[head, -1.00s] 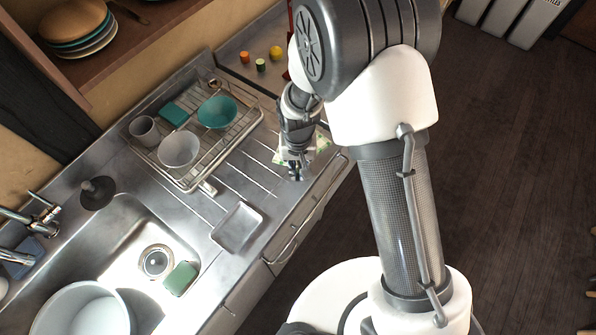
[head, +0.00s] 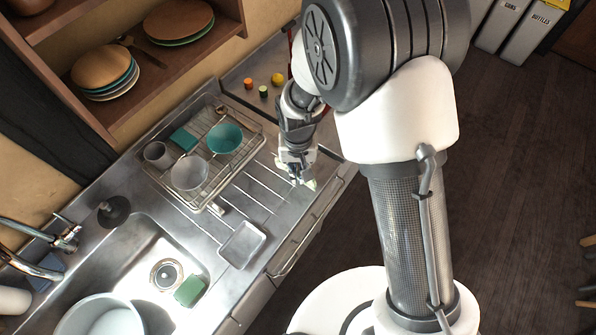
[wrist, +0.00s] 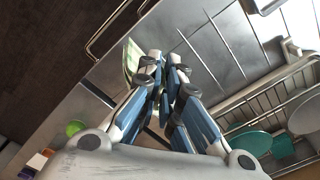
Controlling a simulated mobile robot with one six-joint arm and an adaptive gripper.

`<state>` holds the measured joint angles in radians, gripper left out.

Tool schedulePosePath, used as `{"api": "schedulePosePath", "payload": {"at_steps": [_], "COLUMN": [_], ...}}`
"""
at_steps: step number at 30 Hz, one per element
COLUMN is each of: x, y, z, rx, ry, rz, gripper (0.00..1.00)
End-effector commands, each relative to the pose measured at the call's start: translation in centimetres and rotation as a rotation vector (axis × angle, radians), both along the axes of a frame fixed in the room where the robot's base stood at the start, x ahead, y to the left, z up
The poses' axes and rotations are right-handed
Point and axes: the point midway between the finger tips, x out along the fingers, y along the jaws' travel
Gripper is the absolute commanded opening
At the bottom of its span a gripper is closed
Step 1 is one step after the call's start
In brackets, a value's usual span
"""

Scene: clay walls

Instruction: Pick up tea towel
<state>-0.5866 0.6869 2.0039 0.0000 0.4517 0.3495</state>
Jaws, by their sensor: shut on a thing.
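The tea towel is a pale cloth with green marks. In the head view only a small part of the tea towel (head: 311,184) shows beside the fingers, over the right end of the steel drainboard. My gripper (head: 298,179) points down there and is shut on the towel. In the wrist view the towel (wrist: 131,58) shows as a pale green and white strip at the left of the fingers of my gripper (wrist: 163,62). Most of the cloth is hidden by the fingers. I cannot tell whether it touches the steel.
A wire dish rack (head: 238,163) with teal and white bowls stands left of my gripper. A small metal tray (head: 242,245) lies nearer the sink (head: 135,262). Small orange, green and yellow items (head: 263,91) sit behind. A rail (head: 300,240) runs along the counter front.

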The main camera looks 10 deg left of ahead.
Motion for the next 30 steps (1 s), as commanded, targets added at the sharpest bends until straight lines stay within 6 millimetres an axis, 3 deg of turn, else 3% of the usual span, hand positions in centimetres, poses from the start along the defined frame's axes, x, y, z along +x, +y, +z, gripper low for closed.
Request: {"api": "schedulePosePath", "payload": {"at_steps": [8, 19, 30], "x": [0.0, 0.0, 0.3], "y": [0.0, 0.0, -0.5], "z": [0.7, 8.9, 8.7], "rx": [0.000, 0.001, 0.000], "ry": [-0.001, -0.002, -0.001], "rz": [0.000, 0.000, -0.007], "gripper": [0.00, 0.00, 0.00]}}
